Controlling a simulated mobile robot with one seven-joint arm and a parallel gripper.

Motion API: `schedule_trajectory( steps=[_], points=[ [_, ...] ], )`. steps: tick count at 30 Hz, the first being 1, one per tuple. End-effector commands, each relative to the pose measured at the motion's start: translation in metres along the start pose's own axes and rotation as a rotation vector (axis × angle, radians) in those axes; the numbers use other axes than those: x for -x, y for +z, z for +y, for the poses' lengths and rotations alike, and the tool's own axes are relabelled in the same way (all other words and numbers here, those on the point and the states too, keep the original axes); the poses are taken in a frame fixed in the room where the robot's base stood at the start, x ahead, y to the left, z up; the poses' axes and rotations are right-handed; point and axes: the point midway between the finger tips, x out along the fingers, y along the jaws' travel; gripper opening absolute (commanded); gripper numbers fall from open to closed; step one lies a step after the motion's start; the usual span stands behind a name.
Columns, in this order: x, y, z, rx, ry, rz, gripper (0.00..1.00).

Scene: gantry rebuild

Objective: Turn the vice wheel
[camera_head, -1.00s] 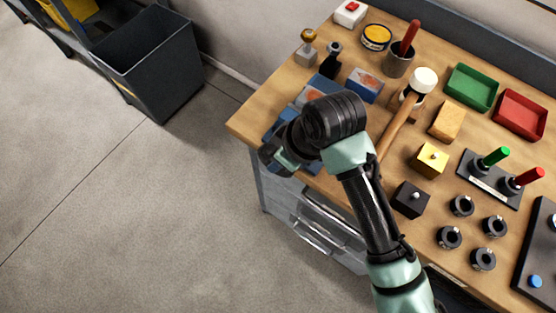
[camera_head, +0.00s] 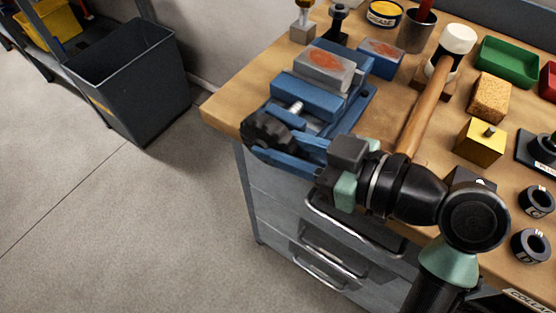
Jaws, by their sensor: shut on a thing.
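The blue vice (camera_head: 345,112) sits at the near left corner of the wooden bench, with a grey block with an orange patch (camera_head: 325,67) at its top. Its dark, knobbly wheel (camera_head: 262,128) faces the bench's left front edge, at the end of the screw (camera_head: 296,108). My gripper (camera_head: 271,144) reaches in from the right, with its blue fingers pointing left to the wheel. The fingers are shut on the wheel's near side. The exact contact is partly hidden.
A mallet (camera_head: 425,105) lies right of the vice, its handle end close to my wrist. A yellow block (camera_head: 480,142) and a sponge-like block (camera_head: 490,97) stand farther right. Drawers (camera_head: 300,215) lie below the bench edge. The floor left of the bench is clear up to a dark bin (camera_head: 125,80).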

Motion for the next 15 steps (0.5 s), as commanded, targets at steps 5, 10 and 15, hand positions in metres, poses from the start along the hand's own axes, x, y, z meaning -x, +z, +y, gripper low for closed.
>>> schedule_trajectory(
  steps=[5,10,15],
  points=[
    [-0.0031,0.0098,-0.0002,0.000,0.000,0.151,0.00],
    [-0.0030,0.0094,0.0000,0.001,0.000,0.258,0.00],
    [-0.0026,0.0081,0.0000,-0.001,0.000,0.332,0.00]
  ],
)
